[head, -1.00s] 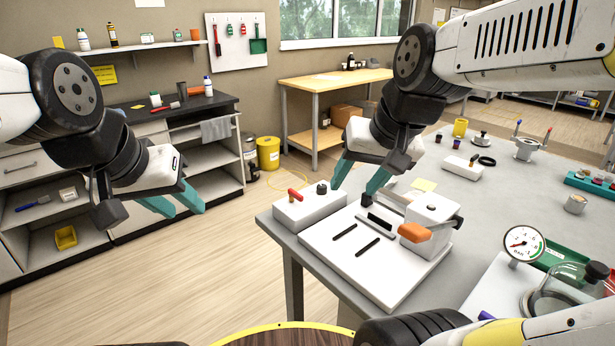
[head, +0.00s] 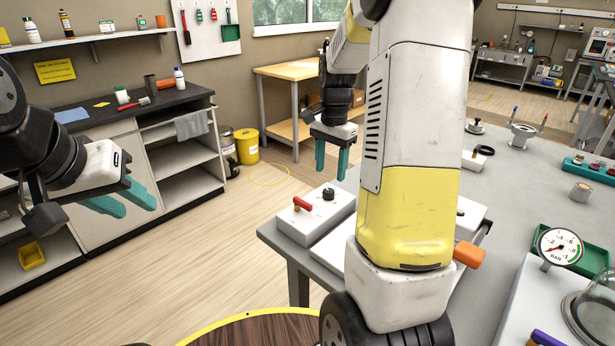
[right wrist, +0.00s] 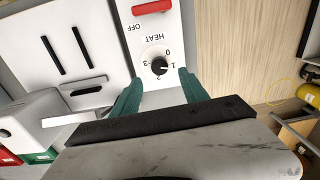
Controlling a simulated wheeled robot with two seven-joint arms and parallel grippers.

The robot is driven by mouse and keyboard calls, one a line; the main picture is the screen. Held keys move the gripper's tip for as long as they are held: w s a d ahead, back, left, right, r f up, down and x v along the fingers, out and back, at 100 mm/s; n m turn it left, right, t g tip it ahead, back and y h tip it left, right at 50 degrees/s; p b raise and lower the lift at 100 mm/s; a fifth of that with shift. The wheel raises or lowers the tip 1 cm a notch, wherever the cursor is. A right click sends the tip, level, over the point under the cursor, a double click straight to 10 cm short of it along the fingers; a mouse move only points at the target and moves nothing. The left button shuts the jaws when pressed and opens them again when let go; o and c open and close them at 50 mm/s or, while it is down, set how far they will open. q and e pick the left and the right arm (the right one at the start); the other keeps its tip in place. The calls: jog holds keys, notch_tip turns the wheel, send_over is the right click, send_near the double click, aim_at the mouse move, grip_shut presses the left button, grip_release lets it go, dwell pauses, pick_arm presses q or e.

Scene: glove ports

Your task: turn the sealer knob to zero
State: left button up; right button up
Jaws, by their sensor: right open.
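The sealer knob (head: 328,194) is a small black dial on top of a white control box (head: 312,222) at the table's near left corner. The right wrist view shows the knob (right wrist: 159,66) from above, with upside-down HEAT and 0 to 3 markings; its pointer seems to face 1. My right gripper (head: 332,172) is open, fingers down, above and beyond the knob. In the right wrist view its fingertips (right wrist: 158,78) lie either side of the knob's near edge, apparently not touching it. My left gripper (head: 138,209) is open and empty, out over the floor at left.
The sealer's orange handle (head: 468,254) sticks out at right. My right arm hides most of the sealer. A pressure gauge (head: 559,247) stands further right. Open floor lies left of the table.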

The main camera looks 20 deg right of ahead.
aim_at(329, 191)
notch_tip(329, 191, down, 7)
jog(key=shift+a+r, duration=0.1)
jog(key=shift+r, duration=0.1)
grip_shut()
